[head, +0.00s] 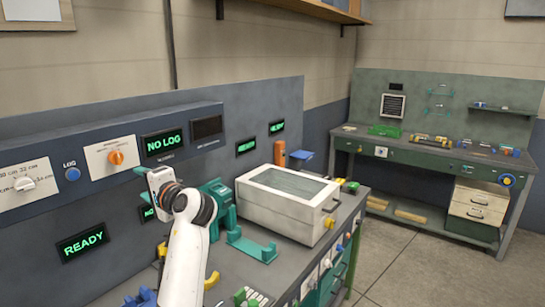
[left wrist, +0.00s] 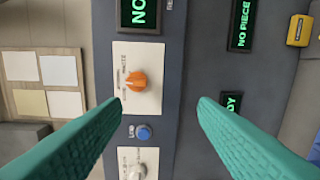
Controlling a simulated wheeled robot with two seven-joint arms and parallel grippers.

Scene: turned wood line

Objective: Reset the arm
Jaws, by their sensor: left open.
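My left arm (head: 190,250) rises from the bottom of the head view, and its wrist is up by the dark control panel (head: 235,108). In the left wrist view my left gripper (left wrist: 160,102) is open and empty, its two teal fingers spread wide and pointing at the panel. Between and beyond the fingers are an orange knob (left wrist: 137,81) on a white plate, a blue button (left wrist: 143,132) and a pale knob (left wrist: 136,171). In the head view the fingers are mostly hidden behind the wrist. No contact with the panel can be made out. My right gripper is not in view.
Lit displays read "NO LOG" (head: 164,143) and "READY" (head: 83,242). A white, glass-topped box (head: 288,198) and a teal bracket (head: 252,246) stand on the bench right of my arm. An orange cylinder (head: 280,153) stands behind the box. A second bench (head: 430,150) is far right, beyond open floor.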

